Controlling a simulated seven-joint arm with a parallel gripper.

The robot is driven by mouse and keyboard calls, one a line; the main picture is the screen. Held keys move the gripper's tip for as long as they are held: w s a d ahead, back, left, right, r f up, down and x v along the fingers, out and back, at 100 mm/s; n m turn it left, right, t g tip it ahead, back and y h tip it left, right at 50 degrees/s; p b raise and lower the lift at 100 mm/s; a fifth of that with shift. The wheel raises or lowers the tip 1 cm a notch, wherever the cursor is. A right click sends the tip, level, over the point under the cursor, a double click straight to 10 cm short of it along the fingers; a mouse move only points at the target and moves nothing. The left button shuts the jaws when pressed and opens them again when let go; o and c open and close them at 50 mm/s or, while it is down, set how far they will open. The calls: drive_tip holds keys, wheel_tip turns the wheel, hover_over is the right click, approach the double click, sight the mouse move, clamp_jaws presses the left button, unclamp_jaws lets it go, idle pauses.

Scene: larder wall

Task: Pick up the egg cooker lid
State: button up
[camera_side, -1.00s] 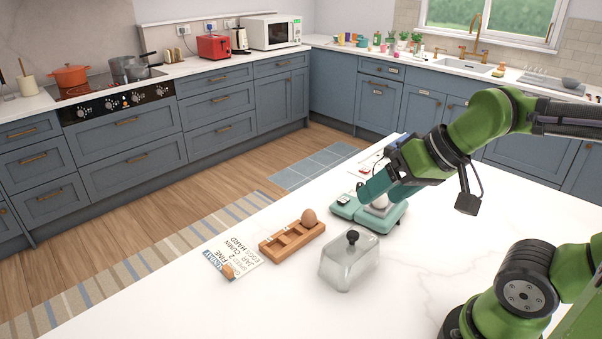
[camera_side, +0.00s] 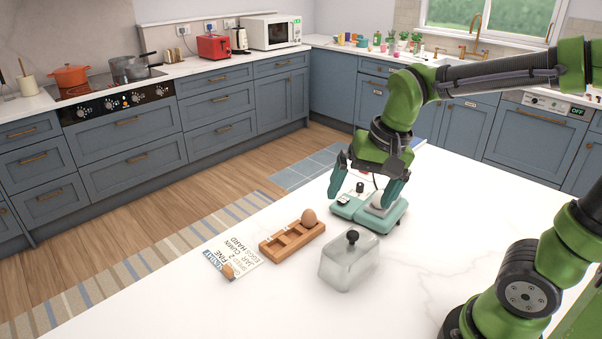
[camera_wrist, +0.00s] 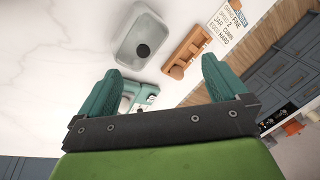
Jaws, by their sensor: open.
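The egg cooker lid (camera_side: 346,268) is a clear box-shaped cover with a black knob, standing on the white counter. It also shows in the wrist view (camera_wrist: 130,42), at the upper left. The teal egg cooker (camera_side: 389,217) stands behind it, with a pale egg (camera_side: 379,200) on its right part. My gripper (camera_side: 364,192) points down above the cooker, open and empty, its fingers wide apart. The lid is in front of the gripper and apart from it. In the wrist view my gripper (camera_wrist: 163,75) partly hides the cooker (camera_wrist: 146,92).
A wooden egg rack (camera_side: 283,246) holding a brown egg (camera_side: 309,217) stands left of the lid. A printed card (camera_side: 238,250) with a small brown piece on it lies farther left. The counter (camera_side: 440,245) right of the lid is clear.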

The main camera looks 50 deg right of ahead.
sight(351, 243)
drive_tip(key=f+m+g, duration=0.1)
drive_tip(key=f+m, duration=0.2)
drive_tip(key=f, duration=0.1)
drive_tip(key=w+d+f+m+g, duration=0.1)
drive_tip(key=f+m, duration=0.2)
drive_tip(key=w+d+f+m+g+h, duration=0.1)
drive_tip(key=f+m, duration=0.3)
drive_tip(key=shift+w+f, duration=0.25)
drive_tip(key=shift+f, duration=0.1)
drive_tip(key=shift+d+f, duration=0.15)
drive_tip(key=shift+f, duration=1.2)
drive_tip(key=shift+d+f, duration=0.1)
drive_tip(key=shift+f, duration=1.2)
drive_tip(key=c, duration=0.8)
